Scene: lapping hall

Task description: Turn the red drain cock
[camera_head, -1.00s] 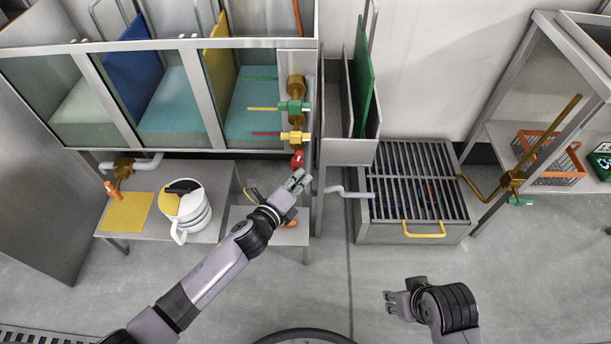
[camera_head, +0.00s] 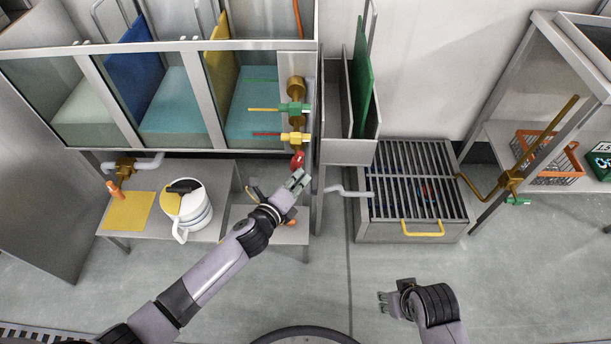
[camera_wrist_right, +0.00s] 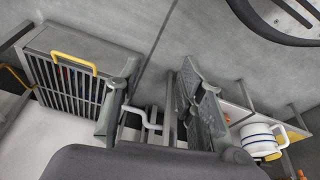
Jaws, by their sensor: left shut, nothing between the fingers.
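The red drain cock (camera_head: 298,160) is the lowest fitting on the brass valve column at the right end of the tank bench. My left gripper (camera_head: 299,180) is shut and empty, its fingertips just below the red cock in the head view. I cannot tell whether they touch it. My right gripper (camera_head: 384,302) is over open floor at the lower right, far from the cock. In the right wrist view its fingers (camera_wrist_right: 155,108) are spread apart with nothing between them.
Green (camera_head: 295,108) and yellow (camera_head: 296,137) valves sit just above the red cock. A white jug (camera_head: 190,212) stands on the low shelf to the left. A slatted grate box (camera_head: 385,237) stands to the right. The floor in front is clear.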

